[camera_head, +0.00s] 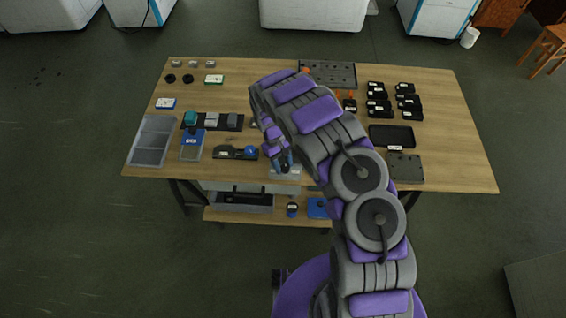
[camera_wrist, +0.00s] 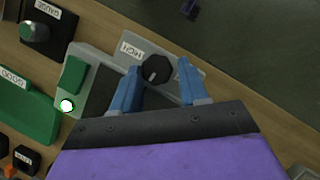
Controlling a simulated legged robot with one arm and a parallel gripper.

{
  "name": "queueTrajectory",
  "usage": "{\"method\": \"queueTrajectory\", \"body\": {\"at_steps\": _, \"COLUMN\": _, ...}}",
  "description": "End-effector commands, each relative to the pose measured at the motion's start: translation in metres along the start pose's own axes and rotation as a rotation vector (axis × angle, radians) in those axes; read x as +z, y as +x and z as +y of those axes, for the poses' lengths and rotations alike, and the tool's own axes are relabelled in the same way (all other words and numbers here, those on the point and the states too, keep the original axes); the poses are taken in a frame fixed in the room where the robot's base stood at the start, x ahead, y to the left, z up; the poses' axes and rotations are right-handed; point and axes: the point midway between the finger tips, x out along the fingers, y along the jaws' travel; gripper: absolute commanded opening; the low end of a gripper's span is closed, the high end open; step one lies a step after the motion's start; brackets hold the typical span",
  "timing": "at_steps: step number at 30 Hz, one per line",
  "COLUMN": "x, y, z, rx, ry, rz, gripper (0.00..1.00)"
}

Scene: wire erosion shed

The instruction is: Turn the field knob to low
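The field knob (camera_wrist: 155,69) is a round black knob on a light grey control box (camera_wrist: 103,93). A white label reading HIGH (camera_wrist: 131,50) is beside it. No LOW label shows, and I cannot read clearly which way the knob points. My gripper (camera_wrist: 158,66) is open, with one blue finger on each side of the knob; I cannot tell whether they touch it. In the head view my gripper (camera_head: 283,164) is over the control box (camera_head: 285,173) at the table's front edge, and the knob is hidden there.
The box also has a green button (camera_wrist: 73,73) and a lit lamp (camera_wrist: 67,105).

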Motion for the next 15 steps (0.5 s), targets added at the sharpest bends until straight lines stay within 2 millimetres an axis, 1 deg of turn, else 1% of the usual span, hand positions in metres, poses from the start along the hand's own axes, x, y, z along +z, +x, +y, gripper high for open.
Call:
{"method": "queueTrajectory", "body": {"at_steps": 1, "x": -0.0001, "y": -0.0002, "z": 0.0019, "rx": 0.002, "ry": 0.001, "rz": 0.001, "gripper": 0.56}}
{"method": "queueTrajectory", "body": {"at_steps": 3, "x": 0.0001, "y": 0.0000, "z": 0.0027, "rx": 0.002, "ry": 0.001, "rz": 0.001, "gripper": 0.61}}
{"method": "queueTrajectory", "body": {"at_steps": 15, "x": 0.0016, "y": 0.0005, "z": 0.0074, "rx": 0.000, "ry": 0.000, "rz": 0.003, "gripper": 0.61}}
